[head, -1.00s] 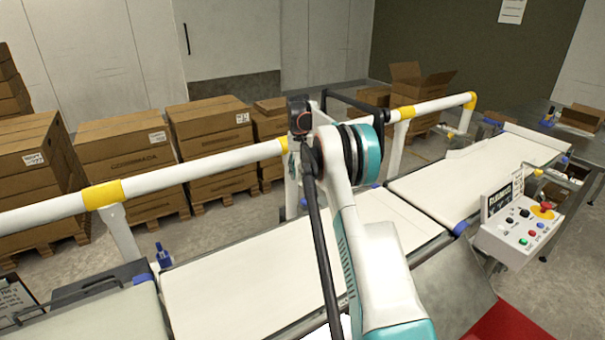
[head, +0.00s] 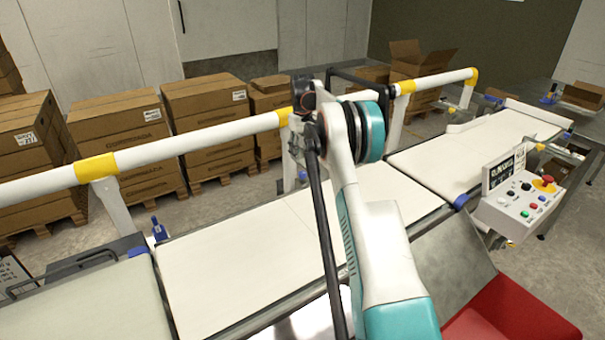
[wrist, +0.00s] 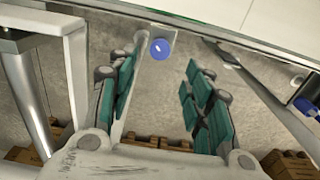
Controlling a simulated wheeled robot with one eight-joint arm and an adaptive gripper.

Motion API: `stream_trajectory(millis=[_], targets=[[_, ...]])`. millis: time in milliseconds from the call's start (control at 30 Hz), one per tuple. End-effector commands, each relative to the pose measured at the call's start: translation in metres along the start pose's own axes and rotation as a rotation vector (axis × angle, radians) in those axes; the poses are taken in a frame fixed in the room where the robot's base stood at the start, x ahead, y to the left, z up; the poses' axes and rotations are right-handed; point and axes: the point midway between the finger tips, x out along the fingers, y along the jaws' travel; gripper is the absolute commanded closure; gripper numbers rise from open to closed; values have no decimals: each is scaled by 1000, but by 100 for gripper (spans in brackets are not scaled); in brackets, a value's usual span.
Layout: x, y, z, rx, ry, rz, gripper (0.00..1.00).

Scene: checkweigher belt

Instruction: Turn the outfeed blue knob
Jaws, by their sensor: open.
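A round blue knob (wrist: 160,48) sits on a small grey bracket at the belt frame's edge in the wrist view. My gripper (wrist: 160,68) is open, its teal-padded fingers spread to either side below the knob in the picture. The knob appears just beyond the fingertips, in line with the gap; I see no contact. In the head view my arm hides the gripper. A small blue part (head: 303,175) shows beside the arm at the belt's far side; I cannot tell whether it is the same knob.
The white belt (head: 240,265) runs across the head view, with a white-and-yellow rail (head: 200,143) behind it. A control box (head: 518,206) and a red bin (head: 520,310) are at right. Cartons on pallets (head: 120,135) stand behind. Another blue part (wrist: 306,107) is at right in the wrist view.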

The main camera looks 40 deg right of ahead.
Motion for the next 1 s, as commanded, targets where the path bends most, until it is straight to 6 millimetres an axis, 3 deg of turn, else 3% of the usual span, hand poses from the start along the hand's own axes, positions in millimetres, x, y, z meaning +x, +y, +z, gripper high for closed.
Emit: stream_trajectory(millis=[33, 200, 400, 867, 1000], targets=[[14, 0, 0, 0, 0, 0, 54], [46, 0, 0, 1, 0, 0, 54], [71, 0, 0, 1, 0, 0, 54], [80, 0, 0, 1, 0, 0, 54], [80, 0, 0, 1, 0, 0, 86]])
